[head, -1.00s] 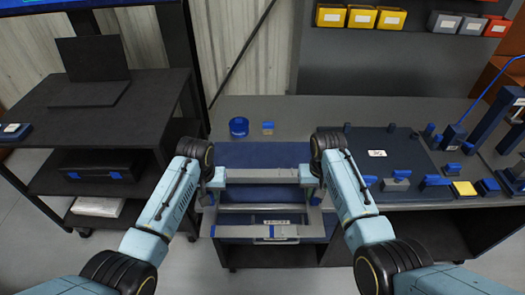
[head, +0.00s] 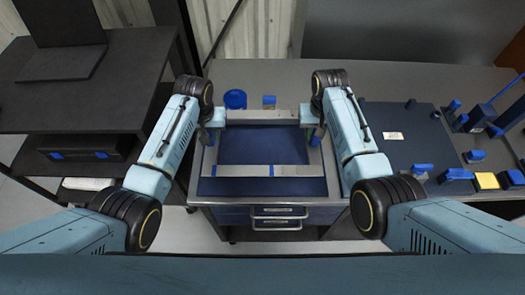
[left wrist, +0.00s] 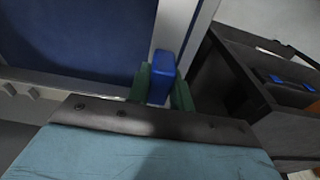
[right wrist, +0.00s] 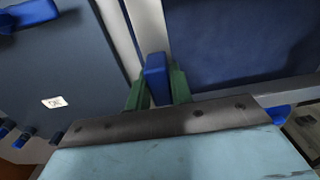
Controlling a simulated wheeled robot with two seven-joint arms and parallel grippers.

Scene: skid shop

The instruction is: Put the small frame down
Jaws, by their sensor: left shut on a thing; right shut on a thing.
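The small frame (head: 262,171) is a grey metal rectangle with blue grip blocks. In the head view it lies over the blue mat (head: 260,146) on the workbench, and I cannot tell whether it touches the mat. My left gripper (head: 210,138) is shut on the frame's left side, and my right gripper (head: 314,136) is shut on its right side. In the left wrist view the green fingers close around a blue block (left wrist: 162,78). In the right wrist view the fingers likewise close around a blue block (right wrist: 156,76).
A blue round cup (head: 235,99) and a small blue-topped block (head: 269,101) stand behind the frame. A dark board (head: 400,140) with blue fixtures lies to the right. A black shelf cart (head: 75,90) stands to the left. Drawers (head: 280,217) are below the bench front.

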